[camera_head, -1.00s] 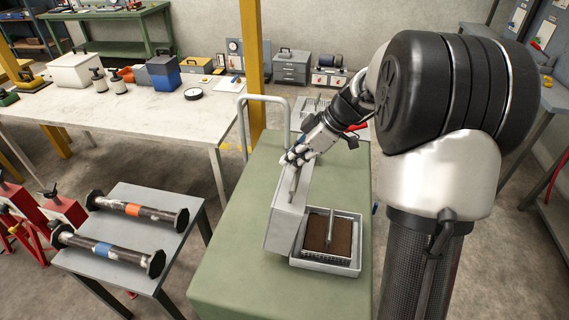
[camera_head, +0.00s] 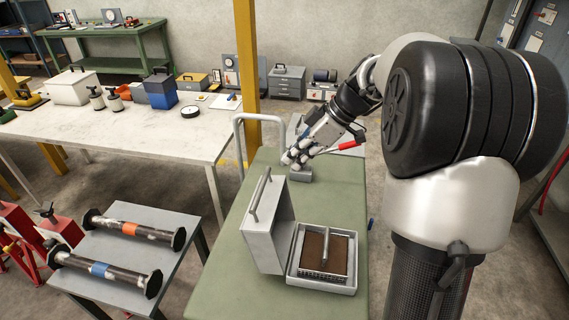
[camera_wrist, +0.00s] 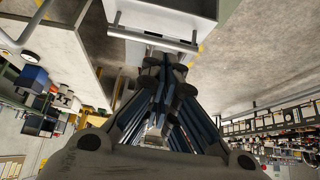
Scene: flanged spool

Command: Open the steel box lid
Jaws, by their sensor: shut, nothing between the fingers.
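The steel box (camera_head: 322,287) stands on the green cart top with its inside showing. Its lid (camera_head: 262,245) stands roughly upright at the left side of the box, with a bar handle (camera_head: 259,195) on its outer face. Inside the box is a brown filling in a perforated basket with an upright grey handle (camera_head: 325,250). My gripper (camera_head: 288,162) is shut and empty, beyond the lid and apart from its handle. In the wrist view my gripper (camera_wrist: 166,62) points at a grey surface with a bar; I cannot tell which thing that is.
A cart rail (camera_head: 237,130) and a yellow post (camera_head: 246,60) stand behind. A small table with two dark cylinders (camera_head: 105,270) is at left. The front cart top is clear.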

